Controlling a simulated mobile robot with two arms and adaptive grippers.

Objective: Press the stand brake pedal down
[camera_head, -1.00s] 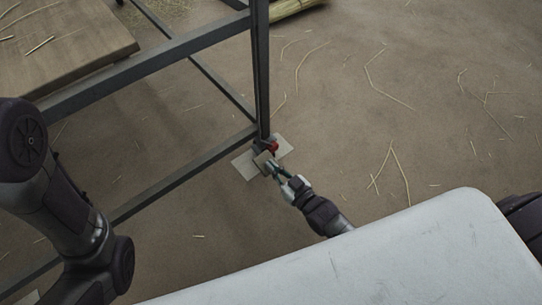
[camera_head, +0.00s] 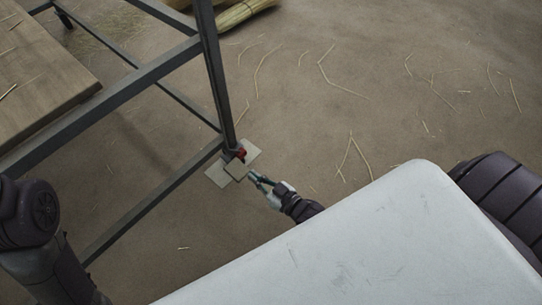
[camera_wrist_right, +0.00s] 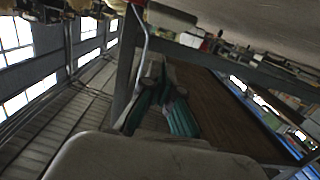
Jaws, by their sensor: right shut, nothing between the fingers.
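The brake pedal (camera_head: 236,170), a small pale plate, is at the foot of the dark metal stand (camera_head: 216,85), beside a red part (camera_head: 240,155). Its exact tilt is too small to tell. My right gripper (camera_head: 251,174) is shut and empty, with its tips just right of the pedal; a small gap seems to separate them. In the right wrist view its teal fingers (camera_wrist_right: 165,108) point toward the stand, and a pale block near the top edge (camera_wrist_right: 172,15) may be the pedal. My left arm shows at lower left, but its gripper is outside the view.
A pale foot plate (camera_head: 247,151) lies under the stand leg. A wooden board (camera_head: 45,75) rests on the stand at upper left. A straw bundle (camera_head: 240,14) lies behind. Loose straw is scattered over the otherwise open floor to the right.

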